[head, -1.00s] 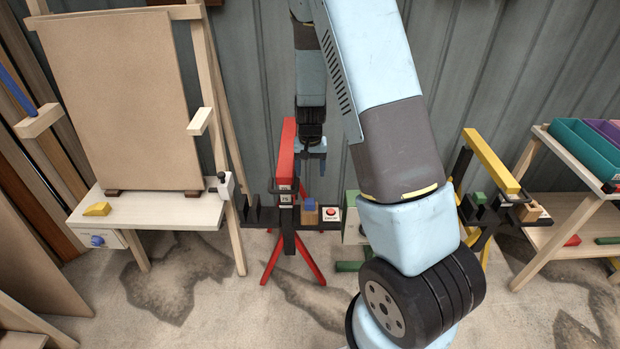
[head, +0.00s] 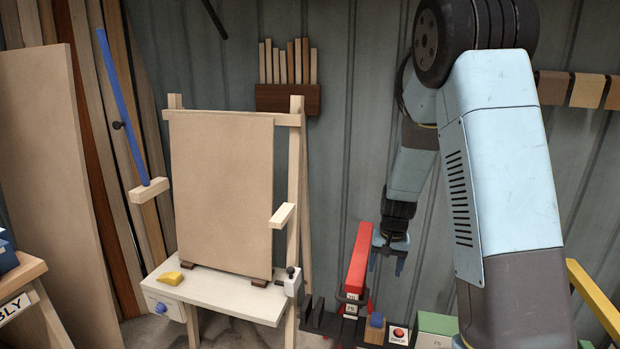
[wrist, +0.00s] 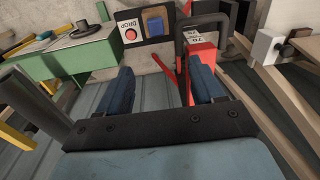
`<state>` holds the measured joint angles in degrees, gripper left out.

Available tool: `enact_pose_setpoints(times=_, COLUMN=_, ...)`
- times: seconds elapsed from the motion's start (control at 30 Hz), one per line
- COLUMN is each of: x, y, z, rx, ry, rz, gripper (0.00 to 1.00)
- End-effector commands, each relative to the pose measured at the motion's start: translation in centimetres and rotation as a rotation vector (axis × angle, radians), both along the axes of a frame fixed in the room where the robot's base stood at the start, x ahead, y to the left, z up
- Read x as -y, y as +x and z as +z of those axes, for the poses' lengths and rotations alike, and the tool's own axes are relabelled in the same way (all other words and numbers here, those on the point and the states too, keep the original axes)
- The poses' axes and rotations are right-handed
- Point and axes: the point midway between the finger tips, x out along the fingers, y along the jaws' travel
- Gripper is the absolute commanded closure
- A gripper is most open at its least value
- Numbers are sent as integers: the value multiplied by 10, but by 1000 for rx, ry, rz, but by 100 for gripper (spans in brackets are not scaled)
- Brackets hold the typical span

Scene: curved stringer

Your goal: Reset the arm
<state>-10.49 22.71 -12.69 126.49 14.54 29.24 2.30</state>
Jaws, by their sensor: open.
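My gripper (head: 388,252) hangs at the end of my arm, right beside the upper part of the red post (head: 357,258). In the wrist view my gripper (wrist: 160,88) shows two blue fingers spread apart with nothing between them. The red post (wrist: 203,70) with a dark handle-like frame stands near the right finger in that view. A red DROP button (wrist: 130,34) on a white plate and a blue block (wrist: 155,24) lie beyond the fingertips.
A brown board (head: 222,190) stands on a white-topped easel (head: 225,296) with a yellow piece (head: 168,277) on its shelf. A green box (head: 436,326) is right of the DROP button (head: 398,334). A yellow bar (head: 597,305) is at the right edge.

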Motion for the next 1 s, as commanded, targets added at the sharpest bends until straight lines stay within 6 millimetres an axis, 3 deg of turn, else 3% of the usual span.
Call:
enact_pose_setpoints(times=0.1, x=-2, y=-10, z=37, rx=37, ry=18, rz=19, gripper=33)
enact_pose_setpoints(times=0.5, x=-5, y=-59, z=139, rx=146, ry=46, rz=92, gripper=33)
enact_pose_setpoints(times=1.0, x=-2, y=-147, z=234, rx=284, ry=17, rz=182, gripper=33)
